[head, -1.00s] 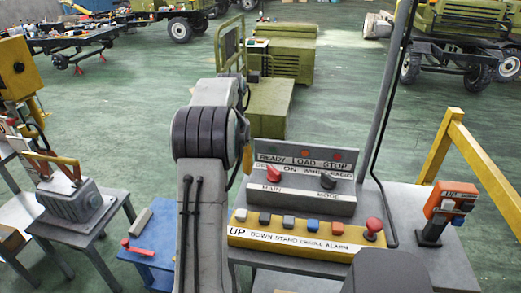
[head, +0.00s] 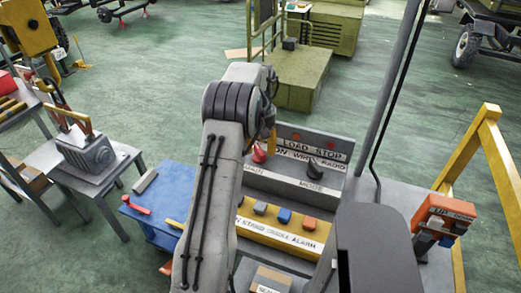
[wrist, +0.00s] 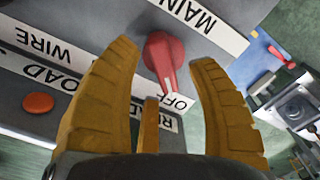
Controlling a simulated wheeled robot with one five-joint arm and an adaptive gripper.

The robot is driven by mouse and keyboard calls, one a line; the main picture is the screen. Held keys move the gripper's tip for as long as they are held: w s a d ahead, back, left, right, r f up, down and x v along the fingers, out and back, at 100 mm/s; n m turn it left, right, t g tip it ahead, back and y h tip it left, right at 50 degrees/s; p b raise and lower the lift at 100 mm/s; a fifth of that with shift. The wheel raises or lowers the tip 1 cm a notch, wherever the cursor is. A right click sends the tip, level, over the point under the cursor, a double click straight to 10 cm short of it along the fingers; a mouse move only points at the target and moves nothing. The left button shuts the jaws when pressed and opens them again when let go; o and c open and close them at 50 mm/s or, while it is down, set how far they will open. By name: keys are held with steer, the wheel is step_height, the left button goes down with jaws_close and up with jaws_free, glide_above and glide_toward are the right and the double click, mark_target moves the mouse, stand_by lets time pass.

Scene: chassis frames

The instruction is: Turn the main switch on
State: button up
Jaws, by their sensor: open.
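The main switch is a red knob (head: 259,153) on the grey control box (head: 296,190), above the MAIN label. In the wrist view the red knob (wrist: 163,52) has its pointer toward the OFF label (wrist: 181,100). My gripper (wrist: 165,60) is open, with one yellow finger on each side of the knob. I cannot tell whether a finger touches it. In the head view my gripper (head: 268,138) is mostly hidden behind my arm, just beside the knob.
A yellow button box (head: 283,235) stands in front. A grey pole (head: 389,90) rises at the right, near an orange device (head: 442,215). A blue table (head: 160,200) stands at the left.

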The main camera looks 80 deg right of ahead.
steer(key=shift+f, duration=1.05)
steer(key=shift+c, duration=0.2)
jaws_close()
